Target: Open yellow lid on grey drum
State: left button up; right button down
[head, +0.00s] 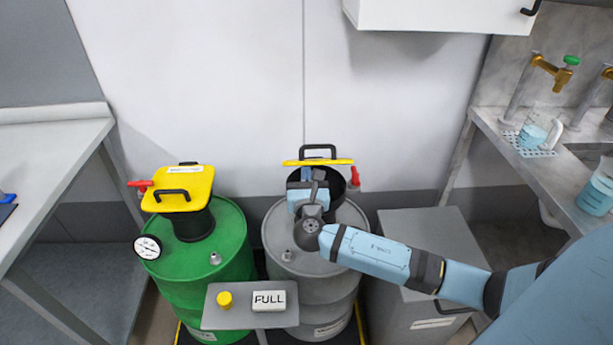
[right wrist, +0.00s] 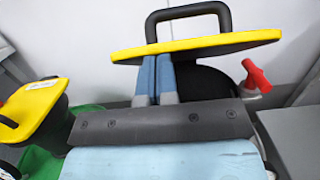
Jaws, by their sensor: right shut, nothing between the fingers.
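The grey drum (head: 335,288) stands in the middle of the head view. Its yellow lid (head: 325,162), with a black handle on top, is raised off the black neck and shows nearly edge-on. The lid also spans the top of the right wrist view (right wrist: 200,46). My right gripper (head: 307,174) is in front of the neck, just below the lid. In the right wrist view its fingers (right wrist: 156,68) are together and empty, reaching up to the lid's underside. Whether they touch it is hard to tell. My left gripper is not in view.
A green drum (head: 215,262) with a lowered yellow lid (head: 183,189) and a gauge stands at left. A red valve handle (head: 354,176) is beside the grey drum's neck. A small panel (head: 238,318) with a yellow button and FULL sign is in front. A grey bin (head: 425,235) stands right.

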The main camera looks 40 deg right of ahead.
aim_at(306, 162)
jog(key=r+p, duration=0.1)
jog(key=p, duration=0.2)
jog(key=w+d+r+g+p, duration=0.1)
jog(key=r+p, duration=0.1)
jog(key=p, duration=0.1)
jog(key=w+r+g+y+p, duration=0.1)
jog(key=r+p, duration=0.1)
jog(key=p, duration=0.2)
jog(key=shift+w+d+r, duration=0.15)
jog(key=shift+d, duration=0.05)
jog(key=w+d+r+p, duration=0.1)
jog(key=p, duration=0.1)
jog(key=w+d+r+p, duration=0.1)
jog(key=w+r+p, duration=0.1)
jog(key=p, duration=0.1)
jog(key=shift+w, duration=0.15)
pick_arm(q)
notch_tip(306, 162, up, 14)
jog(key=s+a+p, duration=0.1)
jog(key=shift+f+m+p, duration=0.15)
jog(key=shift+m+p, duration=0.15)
jog(key=shift+p, duration=0.1)
pick_arm(e)
jog(key=w+d+r, duration=0.2)
jog(key=w+d, duration=0.5)
jog(key=w, duration=0.4)
jog(key=shift+w+r+y, duration=0.15)
jog(key=shift+r+y, duration=0.15)
jog(key=shift+y, duration=0.1)
